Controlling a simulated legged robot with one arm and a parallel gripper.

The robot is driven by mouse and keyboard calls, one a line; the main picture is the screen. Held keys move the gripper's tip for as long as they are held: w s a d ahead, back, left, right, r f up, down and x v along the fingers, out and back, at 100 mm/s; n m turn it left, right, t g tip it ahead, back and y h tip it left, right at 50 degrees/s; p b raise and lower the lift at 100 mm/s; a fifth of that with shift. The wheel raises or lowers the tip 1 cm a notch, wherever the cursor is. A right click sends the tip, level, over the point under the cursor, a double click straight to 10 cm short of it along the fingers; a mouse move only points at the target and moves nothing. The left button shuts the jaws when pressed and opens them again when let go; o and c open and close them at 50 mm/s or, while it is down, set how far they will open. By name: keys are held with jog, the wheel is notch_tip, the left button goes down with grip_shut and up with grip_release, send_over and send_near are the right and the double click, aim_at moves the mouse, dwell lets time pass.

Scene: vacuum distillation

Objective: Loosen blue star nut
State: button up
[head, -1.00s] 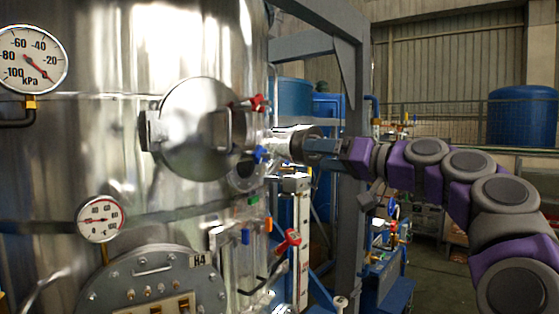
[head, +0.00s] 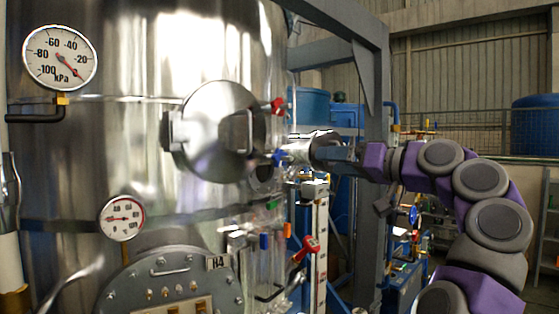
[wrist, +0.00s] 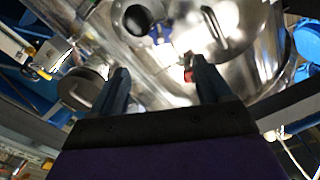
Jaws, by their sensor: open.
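The blue star nut (head: 277,157) is at the lower right edge of the round steel hatch (head: 220,132) on the tank. A red star nut (head: 277,106) is at the hatch's upper right edge. My gripper (head: 335,152) is to the right of the blue nut in the head view, apart from it in the picture, beside a short steel cylinder (head: 303,148). In the wrist view my gripper (wrist: 163,88) has its two fingers spread with nothing between them. A red part (wrist: 188,75) shows near the right finger.
A pressure gauge (head: 60,57) and a smaller dial (head: 121,218) are on the tank's left side. Below the hatch are small valves, including one with a red handle (head: 306,248). A grey steel frame (head: 372,90) stands behind my gripper.

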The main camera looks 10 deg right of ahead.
aim_at(283, 159)
jog(key=p+x, duration=0.4)
jog(key=x, duration=1.2)
jog(key=shift+w, duration=0.1)
jog(key=shift+c, duration=0.4)
jog(key=shift+f, duration=0.1)
jog(key=c, duration=1)
jog(key=shift+o, duration=0.2)
jog(key=shift+m, duration=0.3)
jog(key=shift+m, duration=0.8)
